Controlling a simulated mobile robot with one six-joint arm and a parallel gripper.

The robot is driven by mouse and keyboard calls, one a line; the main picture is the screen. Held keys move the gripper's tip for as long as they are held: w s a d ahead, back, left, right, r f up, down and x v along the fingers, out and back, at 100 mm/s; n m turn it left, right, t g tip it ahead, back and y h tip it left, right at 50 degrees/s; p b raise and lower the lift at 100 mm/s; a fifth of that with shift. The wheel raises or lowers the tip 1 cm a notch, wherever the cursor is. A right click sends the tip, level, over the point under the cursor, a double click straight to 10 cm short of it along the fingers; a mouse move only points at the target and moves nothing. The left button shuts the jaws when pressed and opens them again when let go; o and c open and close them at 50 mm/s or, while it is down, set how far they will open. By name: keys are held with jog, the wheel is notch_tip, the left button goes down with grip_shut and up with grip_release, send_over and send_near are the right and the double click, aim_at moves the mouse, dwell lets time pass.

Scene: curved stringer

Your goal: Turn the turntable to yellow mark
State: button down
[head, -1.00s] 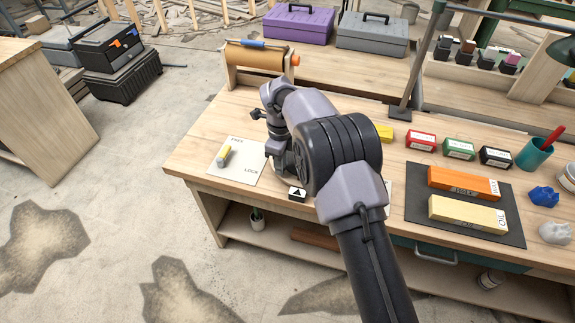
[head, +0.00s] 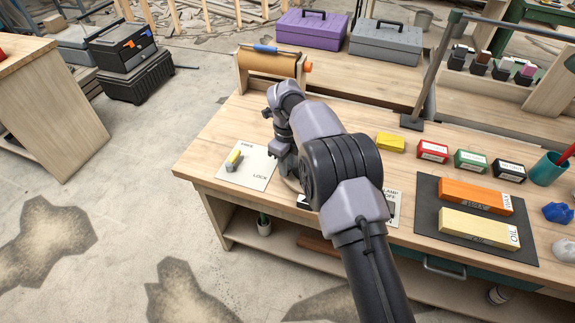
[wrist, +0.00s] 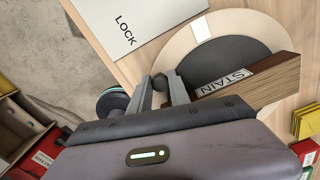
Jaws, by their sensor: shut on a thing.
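The turntable (wrist: 178,50) shows in the wrist view as a pale wooden disc with a dark grey centre and a white mark (wrist: 201,31) at its far rim. A dark brown block labelled STAIN (wrist: 255,82) stands on it. My gripper (wrist: 162,88) is at the turntable's near left edge, shut on a small dark peg (wrist: 160,83) between its fingers, beside the block. In the head view only a sliver of the turntable's rim (head: 293,184) shows; my arm hides the rest and the fingertips. I see no yellow mark on the visible part of the turntable.
A yellow box (head: 390,142), a red box (head: 432,151) and a dark mat (head: 427,215) with two long blocks lie to the right.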

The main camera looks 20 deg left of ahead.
jog(key=c, duration=1.2)
grip_release()
notch_tip(320, 180, up, 17)
jog(key=p, duration=0.6)
jog(key=shift+r, duration=0.2)
